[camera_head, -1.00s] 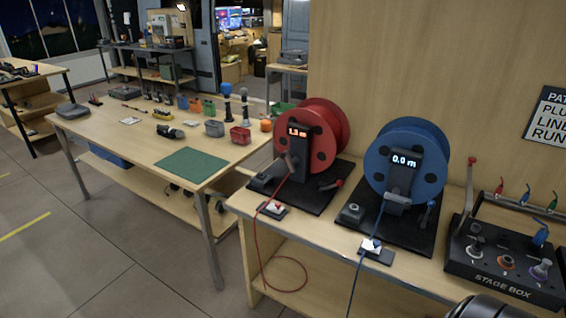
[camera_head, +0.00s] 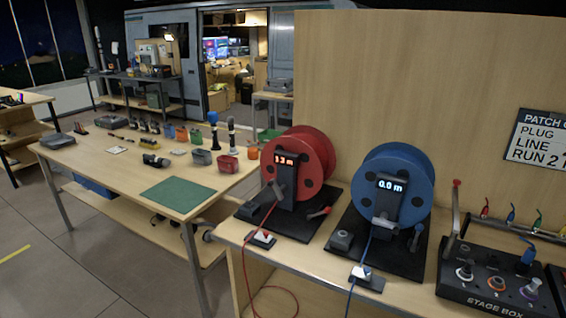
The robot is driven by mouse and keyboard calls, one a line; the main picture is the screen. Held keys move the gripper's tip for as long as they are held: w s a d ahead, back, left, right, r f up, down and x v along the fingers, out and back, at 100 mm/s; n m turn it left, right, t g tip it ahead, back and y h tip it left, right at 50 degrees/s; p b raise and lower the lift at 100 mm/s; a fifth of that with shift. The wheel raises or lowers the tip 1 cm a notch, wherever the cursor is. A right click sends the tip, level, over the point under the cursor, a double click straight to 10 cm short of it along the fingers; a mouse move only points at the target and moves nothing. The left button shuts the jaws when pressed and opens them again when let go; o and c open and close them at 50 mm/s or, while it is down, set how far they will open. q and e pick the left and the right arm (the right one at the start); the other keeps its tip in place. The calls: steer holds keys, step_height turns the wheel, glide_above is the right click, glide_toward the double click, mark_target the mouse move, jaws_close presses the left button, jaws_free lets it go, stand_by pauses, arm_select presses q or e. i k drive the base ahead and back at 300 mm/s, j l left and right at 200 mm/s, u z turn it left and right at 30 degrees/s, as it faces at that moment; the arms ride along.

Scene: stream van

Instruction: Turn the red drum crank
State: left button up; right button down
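The red drum (camera_head: 313,150) stands on a black base plate on the wooden bench in the middle of the head view. Its display reads about 1.3 m. A red cable (camera_head: 245,262) runs from the drum over the bench's front edge and hangs in a loop. Neither of my grippers shows in the head view.
A blue drum (camera_head: 408,165) reading 0.0 m stands just right of the red one. The stage box (camera_head: 490,295) is at the far right. A workbench with a green mat (camera_head: 178,194) and small items is at left. Floor is clear at lower left.

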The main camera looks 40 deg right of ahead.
mark_target(278, 191)
steer(key=i+l+z, duration=0.25)
steer(key=l+z, duration=0.15)
steer(key=i+l+z, duration=0.4)
steer(key=k+j, duration=0.1)
